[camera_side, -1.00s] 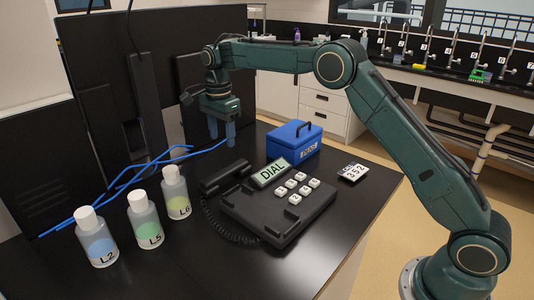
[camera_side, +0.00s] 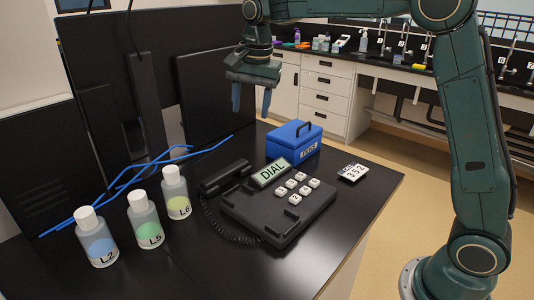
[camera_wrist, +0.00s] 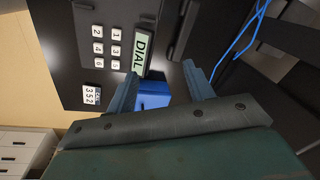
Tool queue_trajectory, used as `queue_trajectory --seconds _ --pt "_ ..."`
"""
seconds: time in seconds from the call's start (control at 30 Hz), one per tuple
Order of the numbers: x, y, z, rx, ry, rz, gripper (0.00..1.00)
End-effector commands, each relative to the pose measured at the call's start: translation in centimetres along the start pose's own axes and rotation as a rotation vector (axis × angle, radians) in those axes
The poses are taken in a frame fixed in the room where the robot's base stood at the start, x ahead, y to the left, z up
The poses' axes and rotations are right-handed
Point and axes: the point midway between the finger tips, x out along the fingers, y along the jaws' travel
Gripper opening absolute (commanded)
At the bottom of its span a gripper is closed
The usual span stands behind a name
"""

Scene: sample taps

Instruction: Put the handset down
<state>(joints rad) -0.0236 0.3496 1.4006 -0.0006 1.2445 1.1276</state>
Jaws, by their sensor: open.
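The black handset (camera_side: 225,177) lies along the left side of the black telephone (camera_side: 280,209), with its coiled cord hanging beside it. The telephone has a DIAL display and white number keys. In the wrist view the handset (camera_wrist: 183,28) shows as a dark bar near the top, beside the telephone (camera_wrist: 80,12). My gripper (camera_side: 251,100) is open and empty, pointing down, well above and behind the telephone. Its two fingers also show apart in the wrist view (camera_wrist: 161,82).
A blue box with a handle (camera_side: 294,143) stands behind the telephone. A number card (camera_side: 352,172) lies to its right. Labelled bottles L2 (camera_side: 97,240), L5 (camera_side: 146,224) and L6 (camera_side: 177,195) stand at left. Blue cables (camera_side: 150,165) lie near the dark panels behind.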

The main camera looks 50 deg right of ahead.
Motion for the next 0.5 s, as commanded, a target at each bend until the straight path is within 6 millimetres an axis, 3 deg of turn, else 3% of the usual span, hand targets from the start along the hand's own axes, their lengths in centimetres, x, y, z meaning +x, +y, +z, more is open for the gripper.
queue_trajectory --seconds 0.2,0.5 --pt "-3.3 4.5 1.9 -0.178 0.031 -0.05 0.52" --pt "-5.8 11.1 4.9 -0.425 0.086 -0.107 0.52"
